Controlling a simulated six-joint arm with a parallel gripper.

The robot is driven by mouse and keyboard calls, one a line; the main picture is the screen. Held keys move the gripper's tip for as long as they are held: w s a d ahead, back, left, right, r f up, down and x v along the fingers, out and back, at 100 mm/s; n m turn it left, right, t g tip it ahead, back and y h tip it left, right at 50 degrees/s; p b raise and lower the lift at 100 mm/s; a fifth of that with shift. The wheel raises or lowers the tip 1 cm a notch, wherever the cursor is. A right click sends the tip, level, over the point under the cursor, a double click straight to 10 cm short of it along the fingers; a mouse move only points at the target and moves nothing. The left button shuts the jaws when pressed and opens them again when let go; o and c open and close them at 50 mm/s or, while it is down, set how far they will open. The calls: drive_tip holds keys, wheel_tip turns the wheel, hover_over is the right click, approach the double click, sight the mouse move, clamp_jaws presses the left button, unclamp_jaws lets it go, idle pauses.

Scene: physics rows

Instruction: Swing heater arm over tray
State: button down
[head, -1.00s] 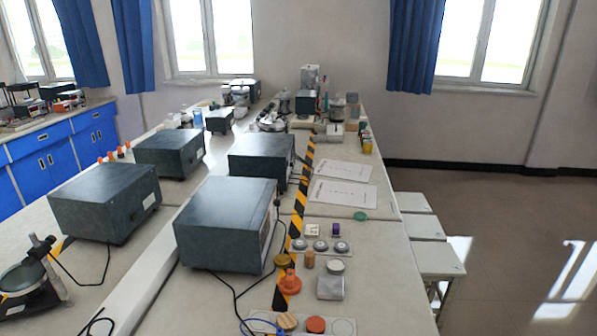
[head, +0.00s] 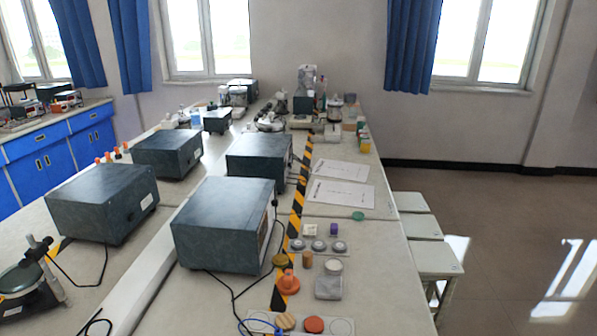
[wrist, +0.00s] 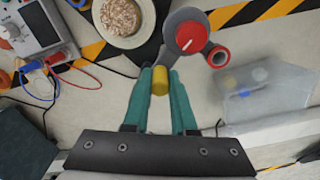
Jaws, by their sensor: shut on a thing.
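In the wrist view, my gripper (wrist: 160,72) has two teal fingers shut on a small yellow cylinder (wrist: 160,82). Just beyond the fingertips is a dark grey round body with a red dial (wrist: 190,37), likely part of the heater. A red ring (wrist: 217,56) sits at its right side. I cannot tell whether the yellow cylinder is joined to the grey body. A white round dish with speckled beige contents (wrist: 122,16) lies up and left of the fingertips, apart from them; it may be the tray. My gripper cannot be made out in the head view.
A grey instrument (wrist: 38,28) with red and blue leads stands at the left. A translucent block (wrist: 248,88) lies at the right. Yellow-black tape (wrist: 255,12) crosses the bench. In the head view, dark boxes (head: 225,225) and small items crowd the bench; two white sheets (head: 338,192) lie flat.

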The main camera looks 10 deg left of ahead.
drive_tip(key=shift+w+d+n, duration=0.3)
drive_tip(key=shift+w+n, duration=0.4)
drive_tip(key=shift+n, duration=0.85)
drive_tip(key=shift+w+d+n, duration=0.25)
drive_tip(key=shift+w+n, duration=0.45)
drive_tip(key=shift+n, duration=0.9)
drive_tip(key=shift+w+d+n, duration=0.3)
drive_tip(key=shift+w+n, duration=0.4)
drive_tip(key=shift+n, duration=0.85)
drive_tip(key=shift+w, duration=0.1)
drive_tip(key=c, duration=0.7)
unclamp_jaws()
wheel_tip(320, 180, up, 16)
drive_tip(key=shift+f, duration=0.1)
